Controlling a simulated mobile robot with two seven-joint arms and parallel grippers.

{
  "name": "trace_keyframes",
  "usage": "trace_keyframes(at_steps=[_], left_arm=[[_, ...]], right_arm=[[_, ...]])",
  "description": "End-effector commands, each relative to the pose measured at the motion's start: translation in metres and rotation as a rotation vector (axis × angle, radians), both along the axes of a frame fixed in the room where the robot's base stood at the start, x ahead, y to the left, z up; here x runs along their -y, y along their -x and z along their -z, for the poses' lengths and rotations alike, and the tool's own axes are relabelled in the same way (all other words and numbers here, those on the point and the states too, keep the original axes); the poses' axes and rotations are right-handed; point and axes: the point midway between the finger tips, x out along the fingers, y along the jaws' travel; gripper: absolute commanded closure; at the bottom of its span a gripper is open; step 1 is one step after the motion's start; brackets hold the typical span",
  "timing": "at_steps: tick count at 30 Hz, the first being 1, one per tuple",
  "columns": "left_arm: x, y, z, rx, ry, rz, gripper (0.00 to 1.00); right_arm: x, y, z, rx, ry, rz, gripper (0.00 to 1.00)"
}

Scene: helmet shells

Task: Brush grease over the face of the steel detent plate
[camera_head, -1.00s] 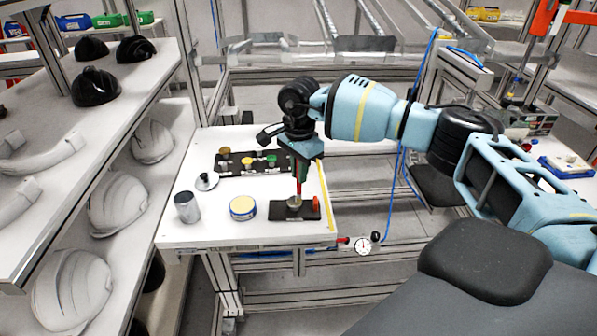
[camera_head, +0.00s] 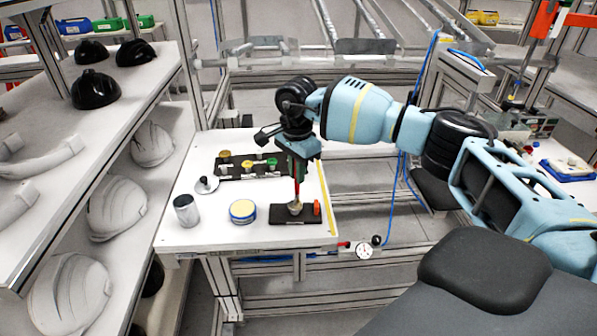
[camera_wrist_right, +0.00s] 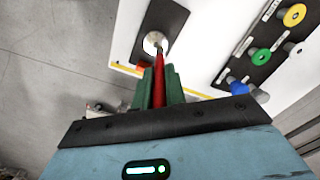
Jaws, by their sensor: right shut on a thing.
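My right gripper (camera_head: 297,178) is shut on a red-handled brush (camera_head: 297,188), held upright with its tip down. The brush also shows in the right wrist view (camera_wrist_right: 158,82), between the green fingers (camera_wrist_right: 160,88). Its tip is over or on the round steel detent plate (camera_head: 294,208), which sits on a black base (camera_head: 275,219). The plate shows as a bright disc in the right wrist view (camera_wrist_right: 153,42). I cannot tell whether the bristles touch its face. My left gripper is not in view.
A round tin with a yellow top (camera_head: 242,211) and a grey metal cup (camera_head: 186,211) stand left of the base. A small lidded piece (camera_head: 206,185) and a black rack (camera_head: 235,173) with coloured knobs are behind. An orange piece (camera_head: 317,207) sits at the base's right end.

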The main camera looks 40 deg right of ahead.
Motion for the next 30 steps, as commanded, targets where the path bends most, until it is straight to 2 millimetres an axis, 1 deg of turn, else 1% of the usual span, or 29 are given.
trace_keyframes(at_steps=[20,30], left_arm=[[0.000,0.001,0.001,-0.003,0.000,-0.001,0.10],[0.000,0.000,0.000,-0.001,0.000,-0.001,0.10]], right_arm=[[-0.005,-0.005,-0.001,0.000,0.000,0.000,1.00],[-0.010,-0.007,0.000,0.000,0.000,0.001,1.00]])
